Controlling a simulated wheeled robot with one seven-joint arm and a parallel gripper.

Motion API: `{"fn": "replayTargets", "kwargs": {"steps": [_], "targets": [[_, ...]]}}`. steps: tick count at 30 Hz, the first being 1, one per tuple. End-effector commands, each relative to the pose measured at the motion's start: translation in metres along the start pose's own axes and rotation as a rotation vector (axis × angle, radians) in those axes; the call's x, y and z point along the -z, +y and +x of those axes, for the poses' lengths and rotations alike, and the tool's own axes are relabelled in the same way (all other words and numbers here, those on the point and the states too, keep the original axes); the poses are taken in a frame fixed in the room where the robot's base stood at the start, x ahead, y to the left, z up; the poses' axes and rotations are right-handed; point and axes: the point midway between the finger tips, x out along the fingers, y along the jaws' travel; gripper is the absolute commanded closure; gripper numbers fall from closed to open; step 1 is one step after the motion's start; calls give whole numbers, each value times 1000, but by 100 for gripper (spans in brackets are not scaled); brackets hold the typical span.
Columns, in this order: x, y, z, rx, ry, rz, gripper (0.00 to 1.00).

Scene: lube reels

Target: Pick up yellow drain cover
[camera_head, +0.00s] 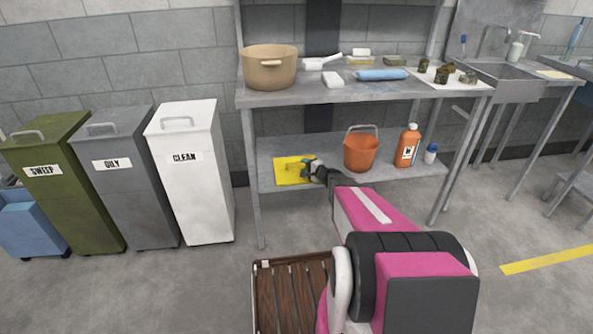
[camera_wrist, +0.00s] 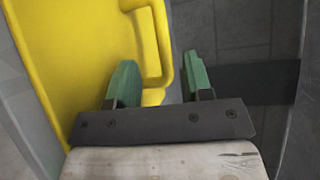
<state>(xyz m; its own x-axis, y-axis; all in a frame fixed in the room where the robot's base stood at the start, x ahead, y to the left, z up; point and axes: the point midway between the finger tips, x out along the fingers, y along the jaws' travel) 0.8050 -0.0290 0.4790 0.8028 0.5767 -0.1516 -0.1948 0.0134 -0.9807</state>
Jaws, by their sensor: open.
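The yellow drain cover (camera_head: 290,172) lies on the lower shelf of the metal bench, at its left part. It has a raised handle. My gripper (camera_head: 311,168) is at the cover's right side in the head view. In the wrist view the cover (camera_wrist: 70,60) fills the left side, and its handle (camera_wrist: 163,40) stands up near the middle. My gripper (camera_wrist: 160,82) is open there, with its two green fingertips on either side of the handle's near end. I cannot tell whether a fingertip touches the handle.
An orange bucket (camera_head: 361,152), an orange bottle (camera_head: 407,146) and a small white bottle (camera_head: 430,154) stand to the right on the lower shelf (camera_head: 330,181). The upper bench top (camera_head: 300,94) is above the gripper. A wooden slatted pallet (camera_head: 290,295) lies on the floor in front.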

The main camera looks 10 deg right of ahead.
Motion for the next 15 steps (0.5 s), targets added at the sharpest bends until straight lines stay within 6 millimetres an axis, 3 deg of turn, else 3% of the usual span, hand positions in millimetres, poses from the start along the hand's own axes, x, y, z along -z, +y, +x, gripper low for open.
{"fn": "replayTargets", "kwargs": {"steps": [15], "targets": [[0,-2,53,0,0,0,53]]}}
